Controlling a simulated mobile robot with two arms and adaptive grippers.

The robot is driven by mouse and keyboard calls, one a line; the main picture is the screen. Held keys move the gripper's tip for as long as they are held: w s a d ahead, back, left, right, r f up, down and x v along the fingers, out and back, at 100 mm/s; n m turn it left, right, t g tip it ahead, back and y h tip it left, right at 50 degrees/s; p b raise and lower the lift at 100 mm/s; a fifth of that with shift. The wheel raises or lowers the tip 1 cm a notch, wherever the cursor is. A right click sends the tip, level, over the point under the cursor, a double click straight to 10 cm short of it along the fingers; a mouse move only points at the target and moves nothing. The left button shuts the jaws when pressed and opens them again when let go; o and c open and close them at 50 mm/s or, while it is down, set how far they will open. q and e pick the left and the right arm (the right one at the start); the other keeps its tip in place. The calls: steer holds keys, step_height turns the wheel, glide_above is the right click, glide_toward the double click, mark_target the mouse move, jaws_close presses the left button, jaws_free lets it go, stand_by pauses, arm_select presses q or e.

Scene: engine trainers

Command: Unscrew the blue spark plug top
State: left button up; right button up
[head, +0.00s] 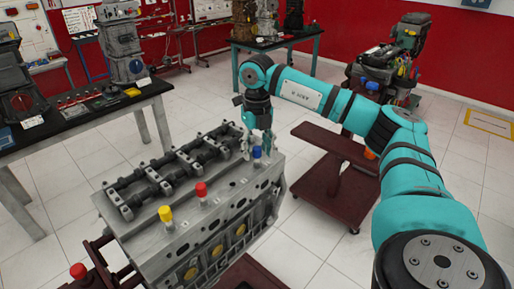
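The blue spark plug top (257,152) stands upright at the far right end of the grey engine block (222,205). A red top (201,190) and a yellow top (166,214) stand along the same edge, nearer to me. The gripper's palm is above the top. My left gripper is not in view.
A dark rocker shaft assembly (175,165) runs along the block's top behind the plugs. A dark red cart (335,185) stands to the right. A black-topped workbench (85,108) is at left, with tiled floor between.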

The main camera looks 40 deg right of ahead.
mark_target(257, 148)
jaws_close()
steer(key=n, duration=0.5)
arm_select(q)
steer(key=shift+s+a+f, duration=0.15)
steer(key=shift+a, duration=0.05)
arm_select(e)
steer(key=shift+o, duration=0.3)
jaws_free()
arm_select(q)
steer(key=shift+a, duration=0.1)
arm_select(e)
step_height(257, 148, up, 12)
stand_by(0.4)
stand_by(0.6)
